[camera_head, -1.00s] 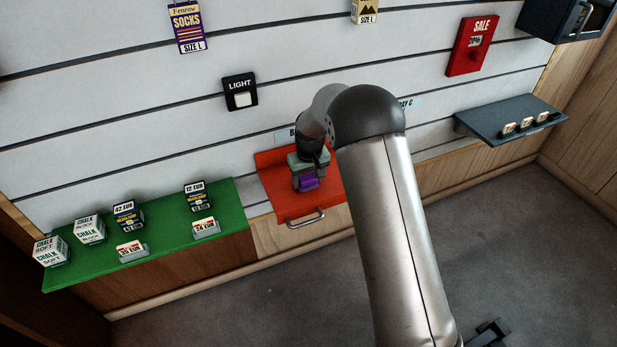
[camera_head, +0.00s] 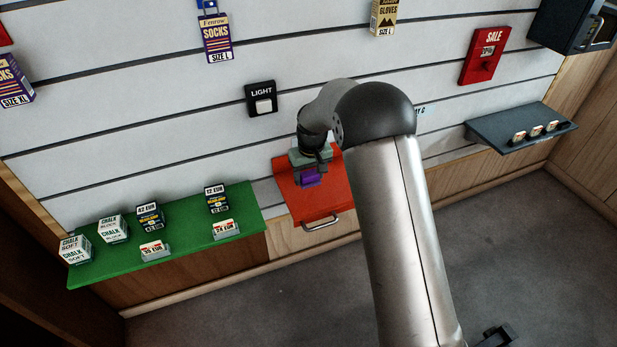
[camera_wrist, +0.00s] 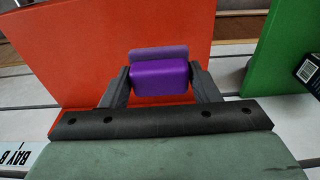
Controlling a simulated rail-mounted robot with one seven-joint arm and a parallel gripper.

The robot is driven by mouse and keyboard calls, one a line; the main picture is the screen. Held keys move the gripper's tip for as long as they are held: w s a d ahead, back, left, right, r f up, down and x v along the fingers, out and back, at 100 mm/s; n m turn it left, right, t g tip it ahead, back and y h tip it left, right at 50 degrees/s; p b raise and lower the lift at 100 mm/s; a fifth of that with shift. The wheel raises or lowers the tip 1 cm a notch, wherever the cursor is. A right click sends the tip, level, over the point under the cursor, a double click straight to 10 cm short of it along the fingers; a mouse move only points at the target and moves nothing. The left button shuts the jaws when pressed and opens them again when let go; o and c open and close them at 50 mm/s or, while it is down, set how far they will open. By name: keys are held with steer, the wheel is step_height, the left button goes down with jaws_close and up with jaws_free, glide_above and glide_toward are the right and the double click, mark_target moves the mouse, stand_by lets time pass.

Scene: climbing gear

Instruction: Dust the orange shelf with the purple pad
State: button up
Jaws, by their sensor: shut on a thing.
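The orange shelf (camera_head: 327,203) sits low on the slatted wall, right of the green shelf, with a metal handle at its front. It fills much of the wrist view (camera_wrist: 80,60). My gripper (camera_head: 311,168) is over the left part of the shelf, its jaws shut on the purple pad (camera_head: 308,179). In the wrist view, the pad (camera_wrist: 160,80) sits between the two fingers of the gripper (camera_wrist: 157,76), with a paler purple part on its far side. I cannot tell whether the pad touches the shelf. My arm hides the shelf's right part in the head view.
The green shelf (camera_head: 190,245) at left holds chalk boxes (camera_head: 112,228), dark boxes (camera_head: 150,217) and price tags (camera_head: 226,229). A light switch (camera_head: 262,100) is on the wall above. A dark shelf (camera_head: 500,135) with small tags is at right. The floor in front is clear.

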steer(key=shift+r+p, duration=0.7)
steer(key=shift+r, duration=0.8)
